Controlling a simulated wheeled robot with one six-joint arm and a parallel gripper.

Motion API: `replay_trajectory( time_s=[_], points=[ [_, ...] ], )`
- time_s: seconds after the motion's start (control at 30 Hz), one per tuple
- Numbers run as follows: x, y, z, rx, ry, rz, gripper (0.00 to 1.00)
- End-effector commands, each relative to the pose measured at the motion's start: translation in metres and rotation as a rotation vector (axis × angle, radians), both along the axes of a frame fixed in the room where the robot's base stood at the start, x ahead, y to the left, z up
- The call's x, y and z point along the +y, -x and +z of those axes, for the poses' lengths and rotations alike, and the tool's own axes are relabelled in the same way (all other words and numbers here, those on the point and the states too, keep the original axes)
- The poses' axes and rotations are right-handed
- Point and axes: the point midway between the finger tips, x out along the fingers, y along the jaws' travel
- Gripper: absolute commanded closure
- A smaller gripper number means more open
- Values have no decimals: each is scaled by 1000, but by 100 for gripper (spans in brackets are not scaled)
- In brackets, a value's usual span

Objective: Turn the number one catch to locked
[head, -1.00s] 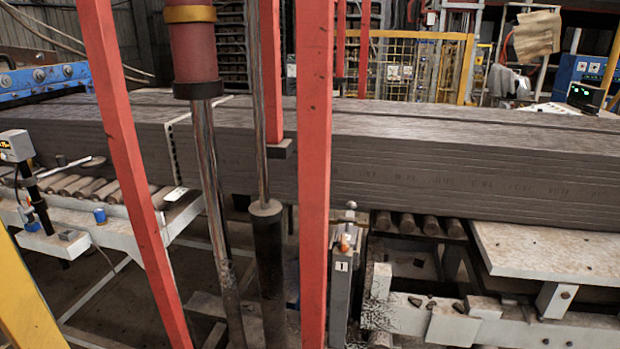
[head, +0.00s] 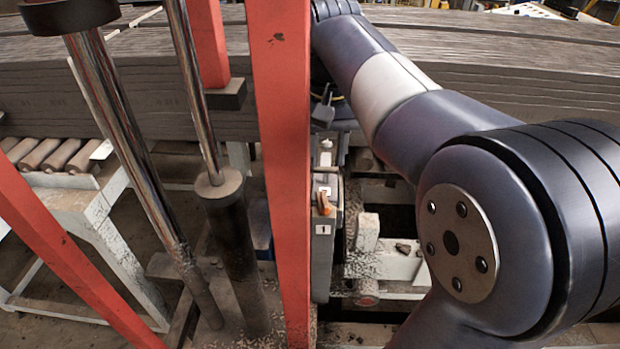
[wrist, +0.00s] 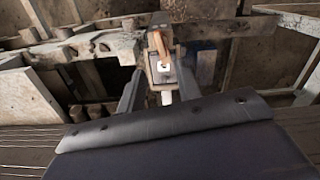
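The number one catch is an orange lever (head: 324,205) on a narrow grey post (head: 321,265) with a white label "1" (head: 323,230), just right of a red upright. In the wrist view the orange lever (wrist: 155,45) shows beyond the fingertips. My gripper (wrist: 158,76) is open, with its two dark fingers apart and a pale knob on the post between them in the picture. No contact with the lever is visible. In the head view the gripper is above the post, partly hidden by the red upright. I cannot read the catch's setting.
The red upright (head: 280,150) stands close to the left of the post. A black cylinder (head: 238,265) with a steel rod is further left. A long stack of grey slabs (head: 500,60) lies behind. A white frame (head: 395,262) sits right of the post.

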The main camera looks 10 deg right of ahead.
Motion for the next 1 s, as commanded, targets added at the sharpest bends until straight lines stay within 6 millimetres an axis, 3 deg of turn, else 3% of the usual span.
replay_trajectory(
  time_s=[0.17, 0.7, 1.0],
  points=[
    [0, -1, -8, 4, 1, -2, 67],
    [0, 0, -97, 4, 0, -1, 67],
    [0, -1, -107, 0, 0, -1, 67]
  ],
)
